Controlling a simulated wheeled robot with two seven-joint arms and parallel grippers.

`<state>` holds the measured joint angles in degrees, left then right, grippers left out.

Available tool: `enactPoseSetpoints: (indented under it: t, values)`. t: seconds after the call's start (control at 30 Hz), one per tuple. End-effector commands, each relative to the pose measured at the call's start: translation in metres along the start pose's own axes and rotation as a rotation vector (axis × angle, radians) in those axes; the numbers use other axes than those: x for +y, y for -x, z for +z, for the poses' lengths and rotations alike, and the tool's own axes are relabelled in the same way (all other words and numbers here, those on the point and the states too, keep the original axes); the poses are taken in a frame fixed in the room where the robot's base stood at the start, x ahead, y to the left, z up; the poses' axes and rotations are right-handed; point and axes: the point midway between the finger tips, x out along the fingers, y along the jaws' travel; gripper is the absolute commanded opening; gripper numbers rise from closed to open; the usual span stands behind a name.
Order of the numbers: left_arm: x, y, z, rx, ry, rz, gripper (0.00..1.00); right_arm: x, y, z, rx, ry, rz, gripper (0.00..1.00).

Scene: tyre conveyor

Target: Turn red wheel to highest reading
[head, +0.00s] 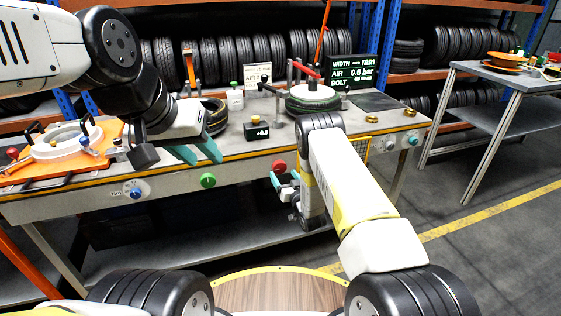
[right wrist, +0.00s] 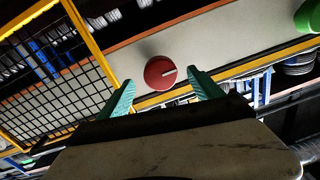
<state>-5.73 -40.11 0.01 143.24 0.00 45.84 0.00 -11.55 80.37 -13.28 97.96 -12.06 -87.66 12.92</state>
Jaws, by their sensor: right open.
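The red wheel (head: 279,167) is a round knob on the front panel of the long workbench. In the right wrist view the red wheel (right wrist: 158,72) shows a white line pointing right. My right gripper (head: 284,189) is in front of the panel by the wheel. Its teal fingers (right wrist: 164,91) are open, one on each side of the wheel, with gaps visible in the picture. My left gripper (head: 198,151) is open and empty above the bench's front edge. A black display (head: 352,74) reads WIDTH with dashes, AIR 0.0 bar and a small BOLT line.
A green button (head: 208,181) and a blue knob (head: 135,193) sit left of the wheel on the panel. A small black readout (head: 257,131) and a tyre (head: 312,99) stand on the bench. A yellow-framed mesh (right wrist: 58,80) is beside the wheel. Another table (head: 500,95) stands right.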

Motion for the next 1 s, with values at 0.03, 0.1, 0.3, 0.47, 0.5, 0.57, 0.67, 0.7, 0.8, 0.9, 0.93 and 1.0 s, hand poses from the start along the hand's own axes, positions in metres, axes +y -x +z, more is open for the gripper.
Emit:
enactPoseSetpoints:
  t: [0.03,0.1,0.3,0.47,0.5,0.57,0.67,0.7,0.8,0.9,0.93,1.0]
  values:
    - [0.0,0.0,0.0,0.0,0.0,0.0,0.36,0.0,-0.009,0.0,0.002,0.002,-0.001,0.76]
    - [0.0,0.0,0.0,0.0,0.0,0.0,0.36,0.0,-0.019,0.0,0.001,0.002,0.0,0.76]
    - [0.0,0.0,0.0,0.0,0.0,0.0,0.36,0.0,-0.04,0.0,0.0,0.001,0.0,0.76]
    - [0.0,0.0,0.0,0.0,0.0,0.0,0.36,0.0,-0.043,0.0,-0.002,0.0,0.001,0.76]
    - [0.0,0.0,0.0,0.0,0.0,0.0,0.36,0.001,-0.043,0.0,-0.002,0.0,0.002,0.76]
    - [0.0,0.0,0.0,0.0,0.0,0.0,0.36,0.001,-0.043,0.0,-0.002,0.0,0.002,0.76]
    - [0.0,0.0,0.0,0.0,0.0,0.0,0.36,0.001,-0.043,0.0,-0.002,0.0,0.002,0.68]
    - [0.0,0.0,0.0,0.0,0.0,0.0,0.36,0.001,-0.043,0.0,-0.002,0.0,0.002,0.6]
    - [0.0,0.0,0.0,0.0,0.0,0.0,0.36,0.001,-0.043,0.0,-0.002,0.0,0.002,0.4]
    - [0.0,0.0,0.0,0.0,0.0,0.0,0.36,0.001,-0.043,0.0,-0.002,0.0,0.002,0.2]
    - [0.0,0.0,0.0,0.0,0.0,0.0,0.36,0.001,-0.043,0.0,-0.002,0.0,0.002,0.15]
    - [0.0,0.0,0.0,0.0,0.0,0.0,0.36,0.001,-0.043,0.0,-0.002,0.004,0.002,0.13]
